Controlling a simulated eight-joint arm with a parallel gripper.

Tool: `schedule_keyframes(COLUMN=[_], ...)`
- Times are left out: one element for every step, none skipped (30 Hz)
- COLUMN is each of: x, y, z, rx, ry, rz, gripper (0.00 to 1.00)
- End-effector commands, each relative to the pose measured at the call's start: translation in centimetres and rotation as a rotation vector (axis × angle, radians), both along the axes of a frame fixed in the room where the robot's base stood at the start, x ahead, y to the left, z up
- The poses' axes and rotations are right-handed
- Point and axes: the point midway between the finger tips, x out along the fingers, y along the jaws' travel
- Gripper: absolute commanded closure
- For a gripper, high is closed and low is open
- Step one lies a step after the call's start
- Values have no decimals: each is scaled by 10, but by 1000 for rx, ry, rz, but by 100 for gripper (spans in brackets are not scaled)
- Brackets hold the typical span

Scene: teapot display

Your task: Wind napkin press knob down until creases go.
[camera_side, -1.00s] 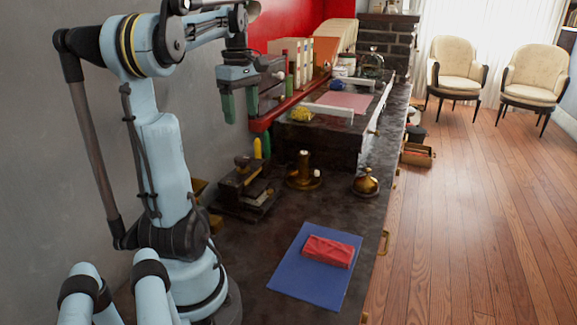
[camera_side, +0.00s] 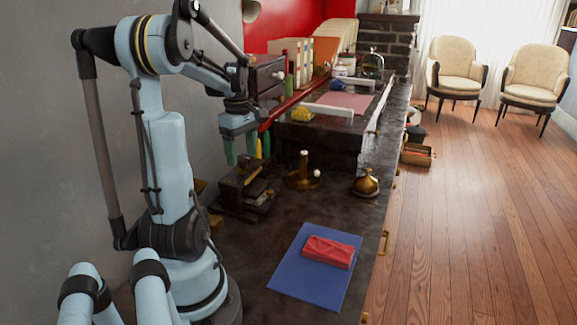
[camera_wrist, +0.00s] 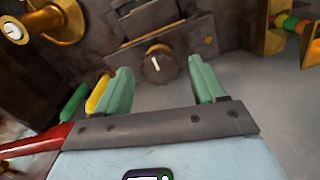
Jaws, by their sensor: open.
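The dark napkin press (camera_side: 243,187) stands on the dark counter, just right of my arm's base. In the wrist view its round dark knob (camera_wrist: 158,63) with a white mark shows in front of a dark plate (camera_wrist: 145,18). My gripper (camera_side: 241,157) is open and empty, just above the press in the side view. In the wrist view its two green fingers (camera_wrist: 160,78) lie to either side of the knob; I cannot tell if they touch it. No napkin or creases can be made out in the press.
A brass candlestick-like piece (camera_side: 303,174) stands close right of the press, with a brass bell (camera_side: 366,183) farther right. A red bundle (camera_side: 328,251) lies on a blue mat (camera_side: 286,277) in front. Green and yellow sticks (camera_wrist: 97,94) stand near the press.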

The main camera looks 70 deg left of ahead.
Motion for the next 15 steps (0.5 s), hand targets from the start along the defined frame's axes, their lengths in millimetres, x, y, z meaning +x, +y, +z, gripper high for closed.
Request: schedule_keyframes(x=[0, 0, 0, 0, 0, 0, 0, 0, 0, 0, 0, 0, 0, 0, 0], y=[0, 0, 0, 0, 0, 0, 0, 0, 0, 0, 0, 0, 0, 0, 0], z=[-3, -4, -6, -6, -7, -7, -7, -7, -7, -7, -7, -7, -7, -7, -7], rx=[0, 0, 0, 0, 0, 0, 0, 0, 0, 0, 0, 0, 0, 0, 0], ry=[0, 0, 0, 0, 0, 0, 0, 0, 0, 0, 0, 0, 0, 0, 0], rz=[0, 0, 0, 0, 0, 0, 0, 0, 0, 0, 0, 0, 0, 0, 0], gripper=[31, 31, 31, 31, 31, 31, 31, 31, 31, 31, 31, 31, 34, 38, 44])
